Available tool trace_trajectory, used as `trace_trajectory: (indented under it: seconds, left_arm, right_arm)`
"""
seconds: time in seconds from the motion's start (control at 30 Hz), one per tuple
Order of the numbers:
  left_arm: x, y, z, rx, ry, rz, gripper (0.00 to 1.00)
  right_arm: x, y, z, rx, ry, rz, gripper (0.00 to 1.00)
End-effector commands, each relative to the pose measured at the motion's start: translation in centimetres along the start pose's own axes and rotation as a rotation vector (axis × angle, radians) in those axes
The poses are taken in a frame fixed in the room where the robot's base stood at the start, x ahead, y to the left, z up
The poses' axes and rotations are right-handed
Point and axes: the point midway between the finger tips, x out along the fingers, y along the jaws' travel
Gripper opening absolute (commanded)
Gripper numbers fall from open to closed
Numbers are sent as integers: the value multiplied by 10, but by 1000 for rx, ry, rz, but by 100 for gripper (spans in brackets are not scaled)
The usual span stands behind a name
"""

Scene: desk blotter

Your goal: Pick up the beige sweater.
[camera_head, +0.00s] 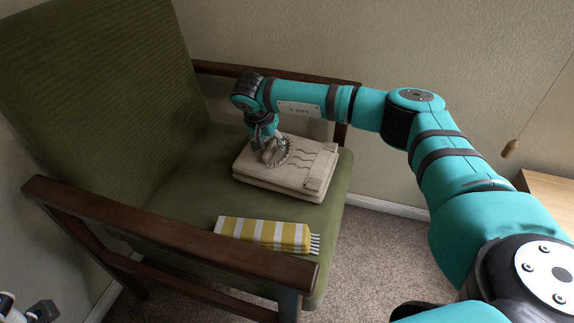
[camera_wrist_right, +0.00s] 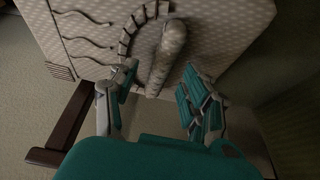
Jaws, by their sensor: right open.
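The beige sweater (camera_head: 310,165) lies folded on the green seat of an armchair, with wavy dark lines and a dark-edged curved pattern on top. It also fills the upper part of the right wrist view (camera_wrist_right: 215,25). My right gripper (camera_head: 270,148) is over the sweater, pointing down. In the right wrist view its two fingers (camera_wrist_right: 160,80) are apart, with a raised, rolled ridge of the sweater between them. I cannot tell whether the fingers touch the cloth. Only a small part of what seems to be my left gripper (camera_head: 40,311) shows at the bottom left corner.
A yellow and white striped cloth with a fringe (camera_head: 262,234) lies on the front of the seat. Wooden armrests (camera_head: 170,235) flank the seat and the green backrest (camera_head: 95,85) rises at left. A wooden table edge (camera_head: 545,187) is at right.

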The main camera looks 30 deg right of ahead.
Motion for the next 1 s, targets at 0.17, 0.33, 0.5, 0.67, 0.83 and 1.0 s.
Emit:
trace_trajectory:
  seconds: [0.17,0.33,0.5,0.67,0.83,1.0]
  left_arm:
    - [-4,0,1,1,-2,0,49]
    - [-3,0,1,1,-3,0,49]
    - [-3,0,1,1,-3,0,49]
    - [-3,0,1,0,-4,0,49]
    - [-3,0,1,0,-4,0,49]
    - [-3,0,1,0,-5,0,49]
  right_arm:
    - [9,0,0,0,1,1,48]
    - [8,0,0,0,1,0,48]
    - [8,0,0,0,0,0,26]
    - [8,0,0,0,0,0,5]
    - [8,0,0,0,0,0,0]
    - [7,0,-1,0,2,-1,0]
